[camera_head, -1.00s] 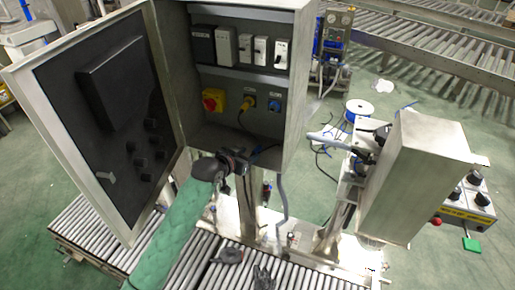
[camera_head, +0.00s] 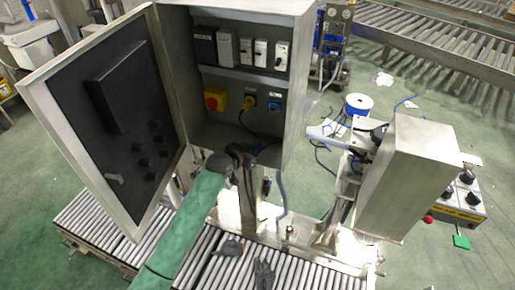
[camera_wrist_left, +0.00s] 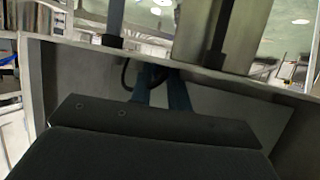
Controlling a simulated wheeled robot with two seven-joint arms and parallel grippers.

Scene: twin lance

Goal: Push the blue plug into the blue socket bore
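The blue socket (camera_head: 273,105) sits on the lower panel inside the open grey cabinet, right of the yellow socket. My left gripper (camera_head: 246,154) is at the cabinet's lower front edge, below and in front of the blue socket and apart from it. Its fingers are small and dark in the head view, so I cannot tell whether they are open. In the left wrist view, two dark blue shapes (camera_wrist_left: 164,90) show beyond the black gripper body. I cannot make out the blue plug clearly. My right gripper is not in view.
A yellow plug (camera_head: 248,104) with a dark cable sits beside a red knob (camera_head: 213,99). The open cabinet door (camera_head: 110,130) stands left of my arm. A grey cable (camera_head: 282,198) hangs below the cabinet. Black gloves (camera_head: 263,273) lie on the roller conveyor (camera_head: 315,276).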

